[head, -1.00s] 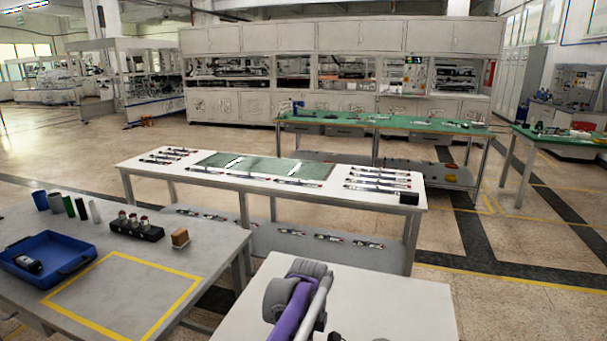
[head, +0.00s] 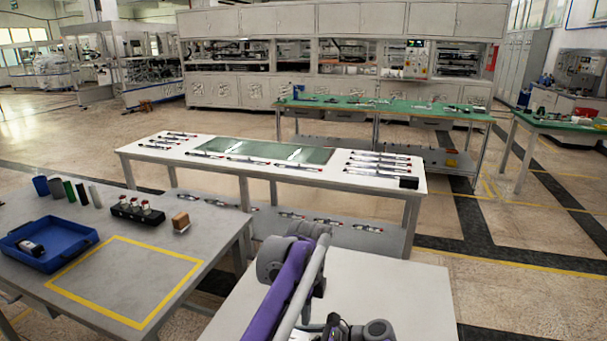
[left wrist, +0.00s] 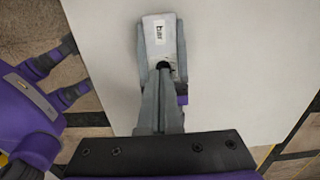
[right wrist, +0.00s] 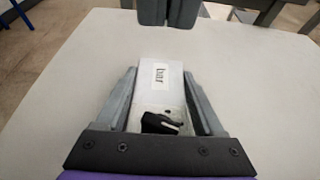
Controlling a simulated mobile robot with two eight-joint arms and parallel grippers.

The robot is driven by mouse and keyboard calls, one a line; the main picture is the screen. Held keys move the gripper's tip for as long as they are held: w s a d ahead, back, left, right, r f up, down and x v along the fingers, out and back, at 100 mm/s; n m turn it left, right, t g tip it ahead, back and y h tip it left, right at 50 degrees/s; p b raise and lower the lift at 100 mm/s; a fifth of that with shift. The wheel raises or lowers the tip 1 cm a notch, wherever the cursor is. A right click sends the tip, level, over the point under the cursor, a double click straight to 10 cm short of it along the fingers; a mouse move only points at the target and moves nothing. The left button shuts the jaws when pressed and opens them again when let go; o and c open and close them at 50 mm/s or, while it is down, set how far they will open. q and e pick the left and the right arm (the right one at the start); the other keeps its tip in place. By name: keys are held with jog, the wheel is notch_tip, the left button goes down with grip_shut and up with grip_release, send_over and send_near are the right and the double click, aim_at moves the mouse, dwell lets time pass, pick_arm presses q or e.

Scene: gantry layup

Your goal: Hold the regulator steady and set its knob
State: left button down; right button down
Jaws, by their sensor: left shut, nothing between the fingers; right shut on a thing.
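The regulator (right wrist: 155,97) is a pale box with a white "bar" label and a black knob (right wrist: 160,123) with a white mark. My right gripper (right wrist: 158,73) is shut on it, one finger along each side. In the left wrist view the regulator (left wrist: 158,22) lies ahead of my left gripper (left wrist: 162,82), whose fingers are shut together and empty. The left tips overlap the knob's edge there; in the right wrist view they (right wrist: 168,22) appear beyond the box, with a visible gap. Contact with the knob cannot be told. The head view does not show the regulator clearly.
A white table (head: 400,290) is below the arms, its surface largely clear. At left a grey table (head: 130,275) carries a blue tray (head: 75,262), a black holder (head: 138,212) and a yellow-outlined area. A long white table (head: 345,165) stands ahead.

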aim_at(308, 339)
pick_arm(q)
jog(key=shift+s+a+f, duration=0.1)
jog(key=shift+s+f, duration=0.05)
jog(key=shift+f, duration=0.95)
jog(key=shift+s+a+f, duration=0.1)
jog(key=shift+s+f, duration=0.05)
jog(key=shift+f, duration=1)
jog(key=shift+s+f, duration=0.15)
jog(key=shift+f, duration=0.95)
jog(key=shift+d, duration=0.65)
jog(key=shift+w+d, duration=0.2)
jog(key=shift+w, duration=0.55)
jog(key=shift+a, duration=0.1)
jog(key=shift+w+a+r, duration=0.1)
jog(key=shift+w+a, duration=0.15)
notch_tip(308, 339, up, 6)
jog(key=shift+f, duration=0.1)
